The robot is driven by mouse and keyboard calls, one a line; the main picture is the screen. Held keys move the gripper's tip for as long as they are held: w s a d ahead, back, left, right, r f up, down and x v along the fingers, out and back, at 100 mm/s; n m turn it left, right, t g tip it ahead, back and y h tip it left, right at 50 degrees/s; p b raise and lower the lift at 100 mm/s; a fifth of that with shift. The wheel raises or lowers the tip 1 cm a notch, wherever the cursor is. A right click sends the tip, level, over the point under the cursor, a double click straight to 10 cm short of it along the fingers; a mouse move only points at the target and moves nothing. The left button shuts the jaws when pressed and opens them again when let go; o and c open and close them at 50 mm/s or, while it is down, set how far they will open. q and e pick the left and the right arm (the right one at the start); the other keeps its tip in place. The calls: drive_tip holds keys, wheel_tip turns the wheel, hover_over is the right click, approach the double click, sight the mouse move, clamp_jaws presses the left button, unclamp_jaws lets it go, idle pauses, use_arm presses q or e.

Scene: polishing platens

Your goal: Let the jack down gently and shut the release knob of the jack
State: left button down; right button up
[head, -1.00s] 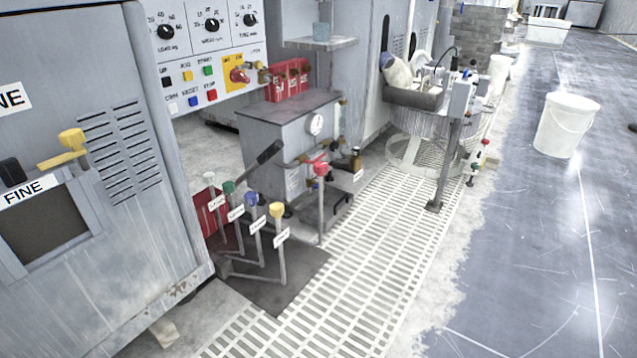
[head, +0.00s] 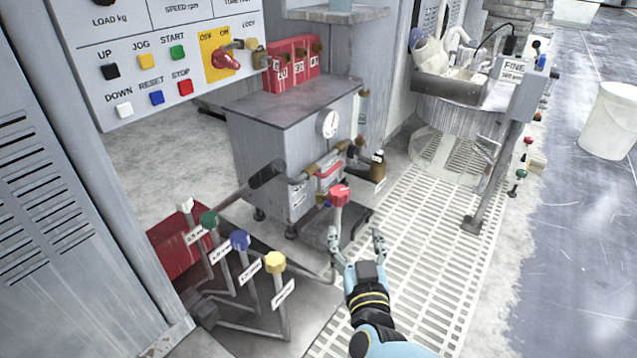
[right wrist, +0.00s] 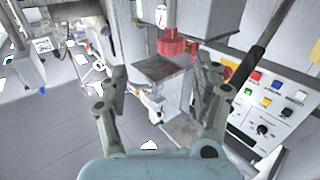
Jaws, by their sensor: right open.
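A red jack-like body (head: 177,249) sits low at the left in the head view, partly hidden by the labelled posts. A lever with a black grip (head: 268,174) slants up from near it. A red knob (head: 339,194) tops a post standing apart; it also shows in the right wrist view (right wrist: 176,48). I cannot tell for sure which knob is the jack's release. My right gripper (head: 357,241) is open and empty, below and slightly right of the red knob, not touching it. Its spread fingers (right wrist: 164,84) show in the right wrist view. My left gripper is out of view.
Posts with white (head: 184,205), green (head: 209,220), blue (head: 240,240) and yellow (head: 275,262) knobs stand at the left front. A grey cabinet (head: 262,150) with a gauge is behind the red knob. White floor grating (head: 410,270) lies clear to the right.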

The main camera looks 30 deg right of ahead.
sight(340, 200)
drive_tip(key=b+x, duration=0.1)
drive_tip(key=x, duration=0.3)
drive_tip(key=a+r+b+x, duration=0.1)
drive_tip(key=x, duration=0.2)
drive_tip(key=w+b+x, duration=0.1)
drive_tip(key=x, duration=0.3)
drive_tip(key=shift+w+a+r+b, duration=0.15)
drive_tip(key=shift+w+r+b, duration=0.05)
drive_tip(key=shift+w+b, duration=0.1)
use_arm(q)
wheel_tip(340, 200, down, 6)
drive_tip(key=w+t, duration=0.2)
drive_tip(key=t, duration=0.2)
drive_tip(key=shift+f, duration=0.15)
use_arm(e)
drive_tip(key=shift+w+d+r, duration=0.15)
drive_tip(key=shift+w+d, duration=0.1)
drive_tip(key=shift+w, duration=0.25)
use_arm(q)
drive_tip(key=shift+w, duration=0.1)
use_arm(e)
drive_tip(key=shift+c, duration=0.5)
drive_tip(key=c, duration=1.1)
